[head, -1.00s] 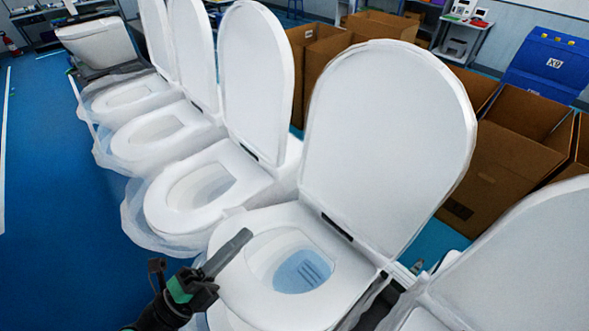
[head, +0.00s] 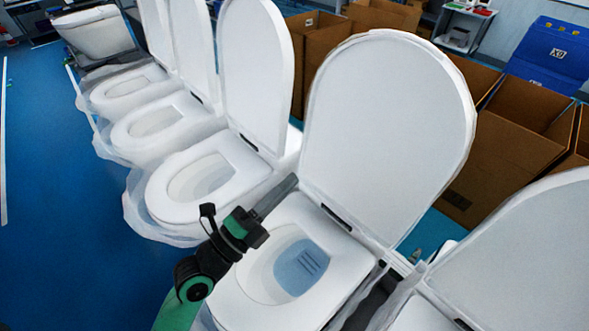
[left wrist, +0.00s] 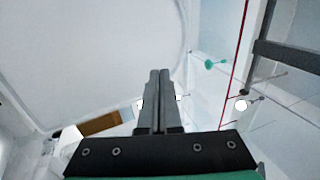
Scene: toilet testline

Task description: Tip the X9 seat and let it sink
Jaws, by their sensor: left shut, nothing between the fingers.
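A white toilet with its seat panel (head: 388,130) raised upright stands at the centre of the head view. Its open bowl (head: 300,268) with a blue patch lies in front. I see no X9 mark on it. My left gripper (head: 292,181) is shut and empty, its tips near the lower left edge of the raised panel. I cannot tell whether they touch it. In the left wrist view the shut fingers (left wrist: 159,75) point upward in the picture, with a large pale panel (left wrist: 85,60) to their left. My right gripper is out of view.
More toilets with raised panels (head: 257,75) stand in a row to the left, wrapped in clear film. Another raised panel (head: 525,255) is close on the right. Cardboard boxes (head: 510,150) and a blue bin marked X9 (head: 549,55) stand behind. The blue floor (head: 60,200) at left is clear.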

